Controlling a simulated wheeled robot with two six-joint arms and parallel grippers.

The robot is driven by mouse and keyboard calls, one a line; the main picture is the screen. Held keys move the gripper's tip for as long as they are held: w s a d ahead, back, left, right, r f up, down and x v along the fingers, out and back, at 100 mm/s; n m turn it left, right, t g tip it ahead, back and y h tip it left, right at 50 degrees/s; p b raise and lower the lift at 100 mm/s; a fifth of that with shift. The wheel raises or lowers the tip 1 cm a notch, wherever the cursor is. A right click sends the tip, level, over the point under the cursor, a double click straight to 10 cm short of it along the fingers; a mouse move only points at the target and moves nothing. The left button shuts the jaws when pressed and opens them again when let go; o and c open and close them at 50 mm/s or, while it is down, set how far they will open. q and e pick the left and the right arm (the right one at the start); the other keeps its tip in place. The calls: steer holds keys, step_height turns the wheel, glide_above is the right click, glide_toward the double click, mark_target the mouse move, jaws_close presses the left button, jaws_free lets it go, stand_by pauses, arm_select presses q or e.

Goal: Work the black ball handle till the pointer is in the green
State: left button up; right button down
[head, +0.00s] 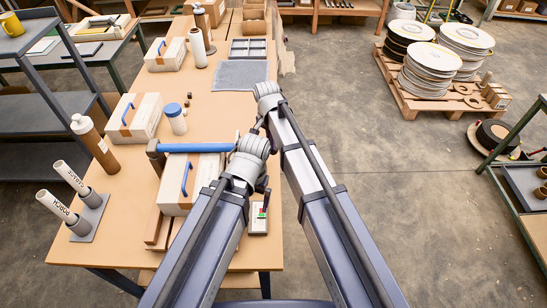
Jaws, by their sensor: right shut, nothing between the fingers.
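A blue bar (195,147) runs sideways over the table, with a dark brown weight (155,150) at its left end. Its right end passes behind my left wrist. I cannot make out the black ball handle; my arms cover that area. A small plate with red and green marks (260,212) lies near the table's right edge; its pointer is too small to read. My right gripper (257,126) is shut and empty, just beyond the bar's right end. My left arm's wrist is beside the bar; its fingers are hidden, so I cannot tell their state.
A pale box with a blue handle (182,183) sits below the bar. A brown bottle (95,143), a white jar with a blue lid (176,120) and two labelled tubes (65,209) stand to the left. A grey mat (240,75) lies farther back.

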arm_select(q)
steer(key=shift+f+b, duration=0.75)
steer(key=shift+f, duration=0.5)
arm_select(e)
steer(key=shift+w+d+f, duration=0.1)
steer(key=shift+f, duration=1.15)
arm_select(q)
steer(key=shift+f, duration=0.1)
arm_select(e)
steer(key=shift+f, duration=0.1)
